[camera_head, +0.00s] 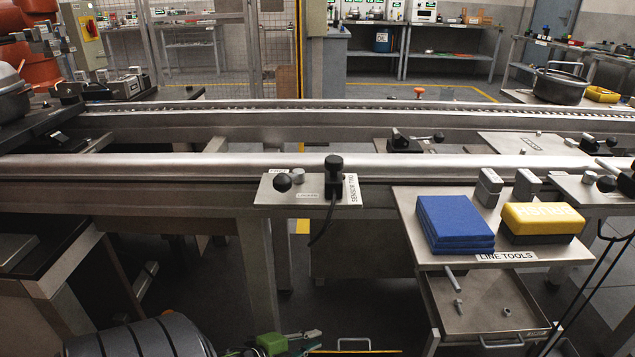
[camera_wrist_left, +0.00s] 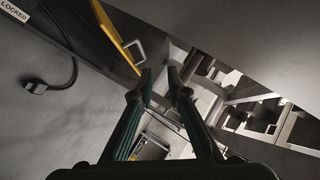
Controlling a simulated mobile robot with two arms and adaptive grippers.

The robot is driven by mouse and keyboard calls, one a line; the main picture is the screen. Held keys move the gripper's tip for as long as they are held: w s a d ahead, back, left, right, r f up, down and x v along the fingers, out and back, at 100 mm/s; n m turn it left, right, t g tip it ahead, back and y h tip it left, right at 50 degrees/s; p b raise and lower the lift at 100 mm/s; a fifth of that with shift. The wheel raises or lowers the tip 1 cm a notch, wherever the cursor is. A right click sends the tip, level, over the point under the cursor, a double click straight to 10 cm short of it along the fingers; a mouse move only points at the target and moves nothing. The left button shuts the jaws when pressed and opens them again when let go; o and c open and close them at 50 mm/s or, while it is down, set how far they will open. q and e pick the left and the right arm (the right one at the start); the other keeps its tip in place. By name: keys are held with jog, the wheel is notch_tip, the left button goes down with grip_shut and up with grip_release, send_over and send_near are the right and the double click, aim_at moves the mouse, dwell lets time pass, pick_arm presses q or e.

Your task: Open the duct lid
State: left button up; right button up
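I cannot tell for certain which part is the duct lid. In the left wrist view a panel with a yellow edge (camera_wrist_left: 117,36) carries a small metal handle (camera_wrist_left: 136,48), ahead of my fingers and to their left. In the head view a metal handle (camera_head: 354,341) shows at the bottom edge, with a thin yellow strip below it. My left gripper (camera_head: 312,341) is low at the bottom, left of that handle and apart from it. In the left wrist view my left gripper (camera_wrist_left: 160,76) has its fingertips apart with nothing between them. My right gripper is out of view.
A steel rail (camera_head: 230,168) crosses in front. A sensor plate (camera_head: 310,189) with a black knob and cable hangs on it. The line tools shelf (camera_head: 406,203) at right holds blue pads (camera_head: 455,222) and a yellow-black block (camera_head: 541,221). An open drawer (camera_head: 487,342) sits below it.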

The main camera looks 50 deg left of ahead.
pick_arm(q)
jog(key=shift+v, duration=2.75)
